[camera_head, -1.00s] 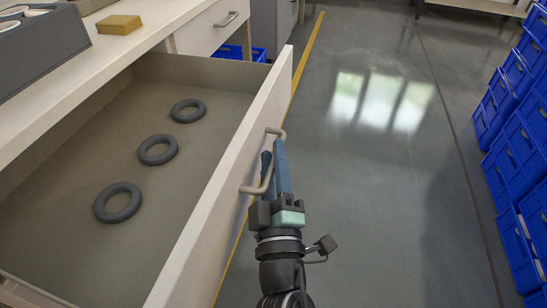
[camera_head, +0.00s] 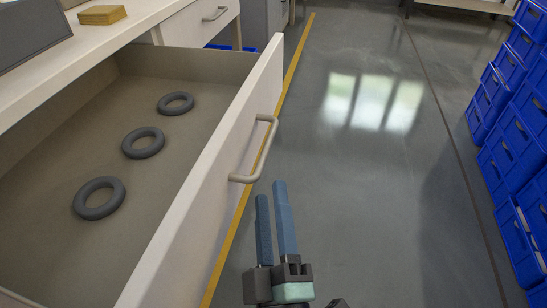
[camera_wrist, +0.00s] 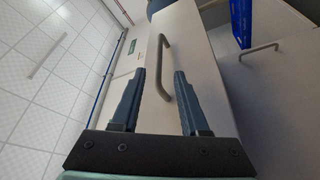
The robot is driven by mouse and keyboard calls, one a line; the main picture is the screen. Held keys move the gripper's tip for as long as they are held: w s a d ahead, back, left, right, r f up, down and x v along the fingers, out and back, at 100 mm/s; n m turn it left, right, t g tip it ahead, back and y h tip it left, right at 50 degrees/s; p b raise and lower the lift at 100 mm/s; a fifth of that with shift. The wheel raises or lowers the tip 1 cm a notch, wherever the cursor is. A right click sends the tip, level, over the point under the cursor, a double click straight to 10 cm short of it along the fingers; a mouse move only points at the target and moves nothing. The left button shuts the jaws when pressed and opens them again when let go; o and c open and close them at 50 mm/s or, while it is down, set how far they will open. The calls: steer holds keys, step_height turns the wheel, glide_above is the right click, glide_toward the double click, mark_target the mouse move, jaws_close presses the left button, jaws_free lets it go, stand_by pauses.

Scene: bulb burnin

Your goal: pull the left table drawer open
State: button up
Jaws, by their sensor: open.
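The left table drawer (camera_head: 205,190) stands pulled out from the table, its inside in plain view in the head view. Its grey bar handle (camera_head: 256,150) is on the outer face of the drawer front. My gripper (camera_head: 271,190) is open and empty, just in front of the handle and apart from it in the head view. In the wrist view, the handle (camera_wrist: 165,68) shows ahead of and between the two blue fingers of my gripper (camera_wrist: 154,76), with the pale drawer front (camera_wrist: 202,85) behind it.
Several dark rings, one of them nearest (camera_head: 99,198), lie in the drawer. A yellow block (camera_head: 102,15) and a grey box (camera_head: 32,35) are on the tabletop (camera_head: 130,28). Blue crates (camera_head: 515,140) are stacked at the right. The floor (camera_head: 370,210) between is clear.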

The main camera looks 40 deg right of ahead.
steer(key=shift+b+v, duration=0.65)
steer(key=shift+v, duration=0.95)
